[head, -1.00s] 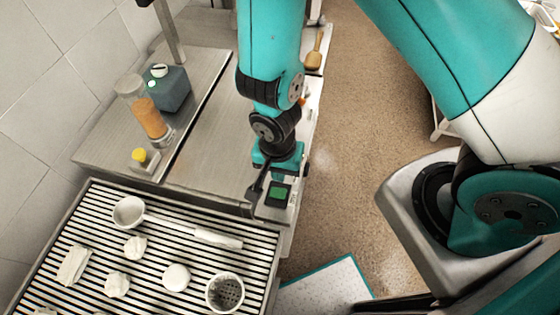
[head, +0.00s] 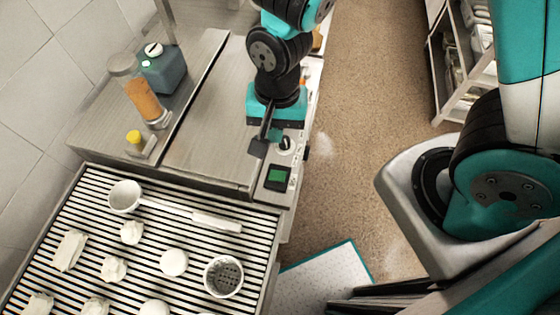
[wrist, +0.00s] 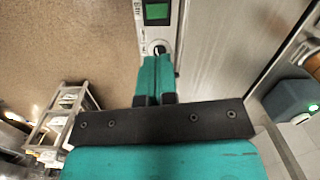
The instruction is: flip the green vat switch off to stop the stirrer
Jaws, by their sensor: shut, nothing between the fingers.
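A panel with a lit green display (head: 278,177) sits at the right edge of the steel counter. A dark switch knob on a pale round base (head: 286,144) is just behind the display; in the wrist view the switch knob (wrist: 159,48) lies just beyond my fingertips. My gripper (head: 275,134) is shut and empty, pointing down beside the knob. In the wrist view my gripper (wrist: 156,62) shows its two teal fingers together. I cannot tell whether they touch the knob. The display (wrist: 157,11) is at the top there. No vat or stirrer is clearly visible.
A slatted drain table (head: 150,203) in front holds a ladle, a perforated basket and several white pieces. An orange-filled cylinder (head: 145,100), a yellow-topped item (head: 134,137) and a dark teal jug (head: 163,75) stand at left. Floor at right is open up to a shelf rack (head: 465,65).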

